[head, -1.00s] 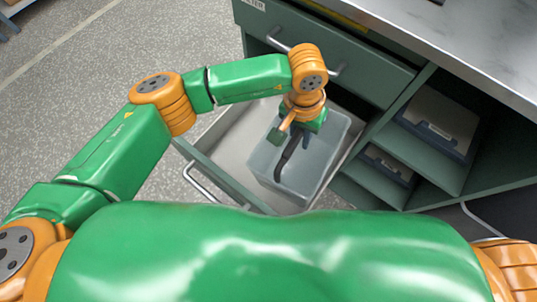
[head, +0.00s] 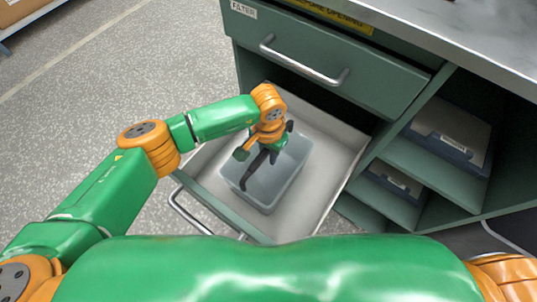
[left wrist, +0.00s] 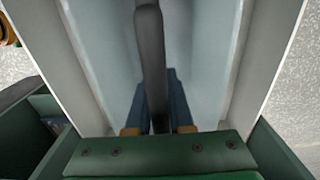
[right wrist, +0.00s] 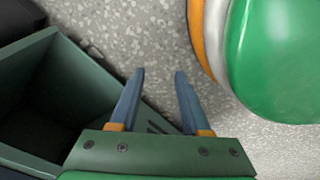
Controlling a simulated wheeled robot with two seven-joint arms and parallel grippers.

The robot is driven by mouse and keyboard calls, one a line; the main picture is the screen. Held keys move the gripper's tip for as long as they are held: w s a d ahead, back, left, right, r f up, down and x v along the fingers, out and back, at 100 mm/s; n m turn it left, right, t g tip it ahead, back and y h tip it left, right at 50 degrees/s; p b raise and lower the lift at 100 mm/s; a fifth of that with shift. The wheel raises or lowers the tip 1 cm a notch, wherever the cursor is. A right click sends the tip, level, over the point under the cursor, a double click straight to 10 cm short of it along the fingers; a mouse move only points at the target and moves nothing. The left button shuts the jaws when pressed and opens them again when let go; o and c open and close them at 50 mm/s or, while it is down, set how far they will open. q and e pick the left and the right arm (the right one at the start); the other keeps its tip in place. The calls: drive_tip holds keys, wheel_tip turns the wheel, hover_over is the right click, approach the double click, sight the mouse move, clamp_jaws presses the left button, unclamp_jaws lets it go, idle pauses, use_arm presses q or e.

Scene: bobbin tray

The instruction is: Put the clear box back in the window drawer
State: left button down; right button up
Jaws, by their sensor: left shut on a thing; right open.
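The clear box (head: 262,190) is a see-through bluish tub with a dark bar handle (head: 245,183) across its top. It is inside the outline of the open drawer (head: 326,160), towards its front left. I cannot tell whether it touches the drawer floor. My left gripper (head: 262,150) is above the box, shut on the handle. The left wrist view shows the handle (left wrist: 151,50) between the blue fingers, with the box walls (left wrist: 205,50) around it. My right gripper (right wrist: 160,75) is open and empty, above speckled floor in the right wrist view. No label shows on the open drawer.
A shut drawer (head: 330,60) labelled FILTER is directly above the open one. Shelves to the right hold grey and blue cases (head: 450,135). A worktop (head: 460,30) overhangs at upper right. Bare drawer floor shows to the right of the box.

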use_arm(q)
drive_tip(key=c, duration=0.8)
unclamp_jaws()
wheel_tip(320, 180, up, 11)
drive_tip(key=shift+r+p, duration=0.1)
drive_tip(key=shift+p, duration=0.8)
drive_tip(key=shift+r, duration=0.45)
use_arm(e)
drive_tip(key=shift+s+d+r, duration=0.3)
drive_tip(key=shift+s+r, duration=0.3)
drive_tip(key=shift+s, duration=0.25)
